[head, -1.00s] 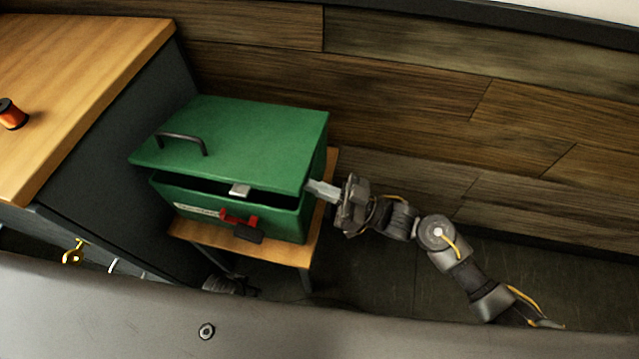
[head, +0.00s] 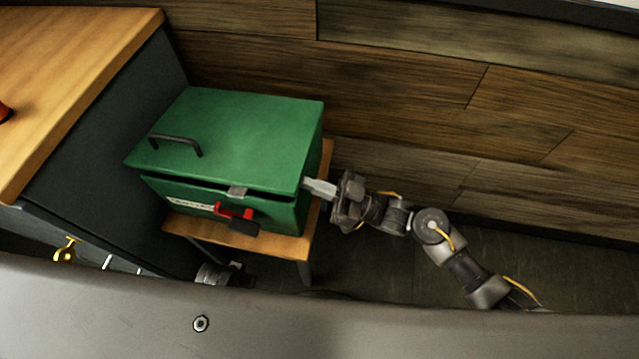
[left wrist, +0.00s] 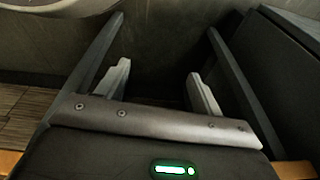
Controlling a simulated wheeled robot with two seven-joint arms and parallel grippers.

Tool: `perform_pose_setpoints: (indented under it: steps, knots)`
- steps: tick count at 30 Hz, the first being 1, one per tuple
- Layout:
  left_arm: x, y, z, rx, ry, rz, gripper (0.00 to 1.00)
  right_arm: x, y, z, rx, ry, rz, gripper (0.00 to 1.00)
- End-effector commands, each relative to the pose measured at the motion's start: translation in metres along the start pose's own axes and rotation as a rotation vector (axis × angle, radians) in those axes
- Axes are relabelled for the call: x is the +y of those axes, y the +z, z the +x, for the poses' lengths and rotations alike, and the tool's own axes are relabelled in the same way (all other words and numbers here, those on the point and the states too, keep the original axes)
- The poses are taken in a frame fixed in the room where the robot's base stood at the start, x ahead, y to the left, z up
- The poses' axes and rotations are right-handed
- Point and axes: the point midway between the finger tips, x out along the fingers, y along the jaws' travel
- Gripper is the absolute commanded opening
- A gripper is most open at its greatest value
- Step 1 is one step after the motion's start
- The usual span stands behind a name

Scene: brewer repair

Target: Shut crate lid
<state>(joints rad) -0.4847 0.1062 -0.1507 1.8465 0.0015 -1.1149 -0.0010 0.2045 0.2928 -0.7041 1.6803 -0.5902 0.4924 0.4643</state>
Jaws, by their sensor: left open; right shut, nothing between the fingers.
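The green crate (head: 270,214) stands on a small wooden stand in the head view. Its green lid (head: 240,130), with a dark handle (head: 175,144), is nearly down, with a narrow dark gap along the front edge. A grey hasp (head: 238,191) hangs from the lid's front edge above a red and black latch (head: 237,217). My right gripper (head: 308,185) is shut and empty, its tips at the lid's right front corner; I cannot tell whether they touch. My left gripper (left wrist: 155,85) is open and empty in the left wrist view, pointing at dark space.
A wooden-topped bench (head: 80,70) with a dark side stands close to the crate's left. The stand (head: 290,245) shows bare wood in front of the crate. A plank wall (head: 420,80) runs behind. Dark floor lies open at the right.

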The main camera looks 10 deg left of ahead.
Motion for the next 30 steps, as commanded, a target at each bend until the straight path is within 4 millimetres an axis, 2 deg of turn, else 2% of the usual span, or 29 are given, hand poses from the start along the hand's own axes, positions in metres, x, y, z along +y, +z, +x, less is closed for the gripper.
perform_pose_setpoints:
  steps: [1,11,21,29,30]
  knots:
    - [0.0,0.0,0.0,0.0,0.0,0.0,0.67,0.001,0.002,0.005,-0.004,0.004,0.002,0.0]
    - [-0.001,0.001,0.0,0.0,-0.002,-0.002,0.67,0.0,-0.003,0.006,-0.002,0.002,0.002,0.0]
    - [-0.006,0.039,0.046,-0.043,-0.008,0.009,0.67,-0.001,-0.03,0.009,0.01,-0.004,0.0,0.0]
    - [-0.014,0.077,0.073,-0.069,-0.019,0.021,0.67,-0.003,-0.047,0.009,0.015,-0.007,0.0,0.0]
    - [-0.012,0.07,0.074,-0.058,-0.016,0.02,0.67,-0.002,-0.041,-0.005,0.011,-0.003,0.0,0.0]
